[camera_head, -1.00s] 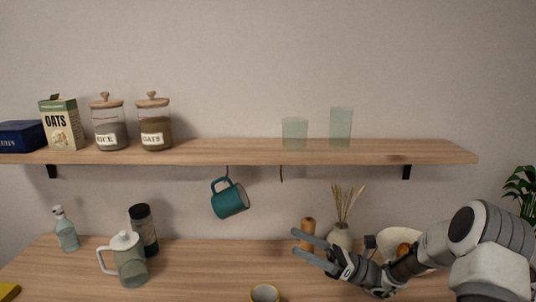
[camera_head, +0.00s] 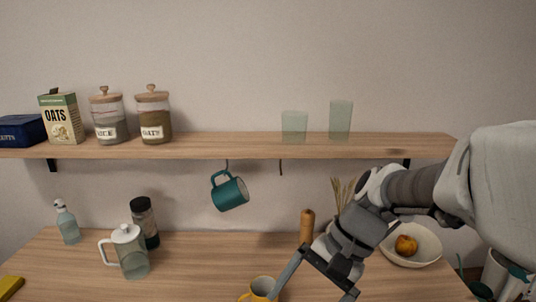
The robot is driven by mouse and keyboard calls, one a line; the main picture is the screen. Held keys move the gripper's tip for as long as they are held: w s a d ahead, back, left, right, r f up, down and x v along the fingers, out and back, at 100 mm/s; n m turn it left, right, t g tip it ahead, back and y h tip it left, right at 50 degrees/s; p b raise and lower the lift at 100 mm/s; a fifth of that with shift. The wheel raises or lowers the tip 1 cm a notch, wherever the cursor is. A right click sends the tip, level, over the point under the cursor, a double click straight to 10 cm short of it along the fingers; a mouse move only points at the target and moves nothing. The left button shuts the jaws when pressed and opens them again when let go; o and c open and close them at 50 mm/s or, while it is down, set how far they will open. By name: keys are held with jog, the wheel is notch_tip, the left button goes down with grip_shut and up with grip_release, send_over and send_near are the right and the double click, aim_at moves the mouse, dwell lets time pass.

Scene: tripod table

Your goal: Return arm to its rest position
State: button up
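My gripper (camera_head: 318,284) is at the lower right of the head view, with its two fingers spread wide apart. It points down and to the left over the front of the counter, and nothing shows between the fingers. The left finger overlaps a yellow mug (camera_head: 262,286) in the picture; I cannot tell whether they touch. My arm comes in from the right and hides part of the shelf's right end and the vase of dried stems (camera_head: 341,192).
A wooden shelf (camera_head: 220,147) spans the wall, with jars and glasses on it. A teal mug (camera_head: 229,192) hangs below. A pitcher (camera_head: 129,252), a pepper mill (camera_head: 307,226) and a white bowl (camera_head: 428,252) with fruit stand on the counter (camera_head: 200,262). The counter's middle is clear.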

jog(key=s+d+r+n+t+h, duration=0.5)
jog(key=d+n+t, duration=0.1)
jog(key=d+t, duration=0.1)
jog(key=shift+s+d+r+n+h, duration=0.2)
jog(key=shift+d+n+h, duration=0.15)
jog(key=shift+d, duration=0.55)
dwell(0.7)
